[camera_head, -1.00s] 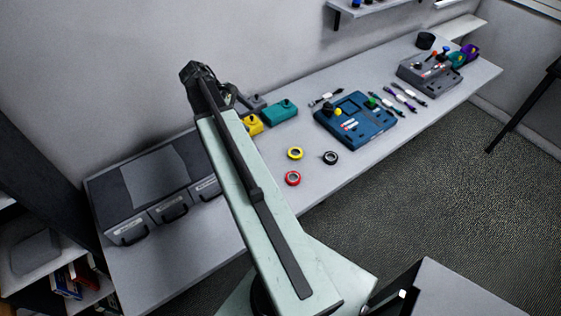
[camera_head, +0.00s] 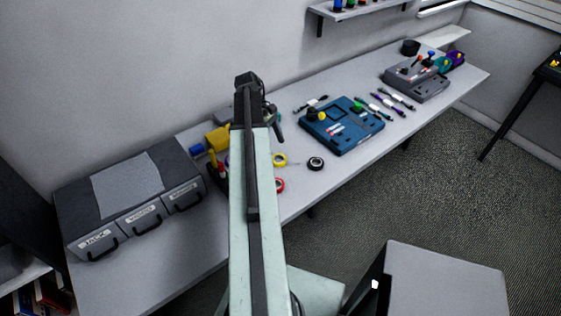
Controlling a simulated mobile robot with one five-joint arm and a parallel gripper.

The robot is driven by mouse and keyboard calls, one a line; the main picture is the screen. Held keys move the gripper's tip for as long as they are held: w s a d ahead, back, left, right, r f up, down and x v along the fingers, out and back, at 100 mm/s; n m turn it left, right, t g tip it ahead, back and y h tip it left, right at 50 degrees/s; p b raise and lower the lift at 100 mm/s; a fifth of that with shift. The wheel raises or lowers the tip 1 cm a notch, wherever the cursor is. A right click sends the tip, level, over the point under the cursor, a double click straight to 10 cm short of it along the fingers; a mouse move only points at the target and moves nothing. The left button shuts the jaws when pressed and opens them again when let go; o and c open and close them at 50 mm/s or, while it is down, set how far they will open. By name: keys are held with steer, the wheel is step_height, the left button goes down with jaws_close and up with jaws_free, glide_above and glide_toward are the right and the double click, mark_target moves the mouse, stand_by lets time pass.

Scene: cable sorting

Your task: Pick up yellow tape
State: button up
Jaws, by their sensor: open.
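The yellow tape (camera_head: 280,160) is a small roll lying flat on the grey workbench, just right of my arm. The red tape (camera_head: 279,184) lies in front of it, partly hidden by my arm. The black tape (camera_head: 316,163) lies to its right. My gripper (camera_head: 272,116) is at the far end of my arm, above the bench and behind the yellow tape in the picture. One dark finger shows on its right side, and the rest is hidden by my arm. It is open and apart from the yellow tape.
A blue device (camera_head: 343,128) stands right of the tapes, with several cables (camera_head: 384,104) beside it. A grey drawer unit (camera_head: 187,193) is at the left. A yellow and blue tool (camera_head: 216,139) stands left of my arm. The bench front is clear.

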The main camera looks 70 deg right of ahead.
mark_target(277, 161)
steer(key=b+x, duration=0.4)
steer(key=x, duration=0.1)
steer(key=shift+w+a+f+b, duration=0.1)
steer(key=shift+a+f+b, duration=0.05)
steer(key=shift+a+b, duration=0.15)
steer(key=c, duration=1.4)
steer(key=shift+r+p, duration=0.35)
